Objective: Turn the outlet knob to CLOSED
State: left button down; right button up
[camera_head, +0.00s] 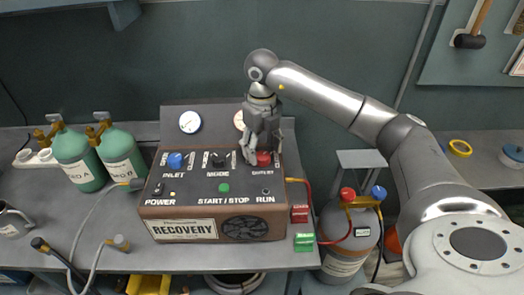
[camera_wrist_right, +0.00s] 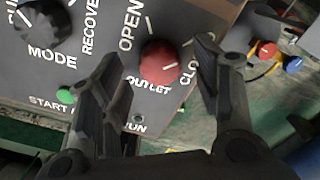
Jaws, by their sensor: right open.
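The red outlet knob (camera_head: 264,158) is on the right of the recovery machine's sloped top panel (camera_head: 205,200). In the right wrist view the outlet knob (camera_wrist_right: 160,64) shows a short white mark on its face, with OPEN printed to its upper left and the partly hidden closed label to its right. I cannot tell for sure which label the mark points to. My right gripper (camera_head: 262,150) is over the knob, its fingers (camera_wrist_right: 160,62) open on either side of it, with visible gaps. My left gripper is not in view.
A blue inlet knob (camera_head: 175,161) and black mode knob (camera_head: 218,159) sit left of the outlet knob. A green start/stop button (camera_head: 224,188) is below. Green cylinders (camera_head: 120,152) stand at left; a grey tank (camera_head: 350,240) with hoses stands at right.

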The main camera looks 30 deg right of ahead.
aim_at(262, 154)
notch_tip(262, 154, up, 10)
jog(key=shift+r, duration=0.15)
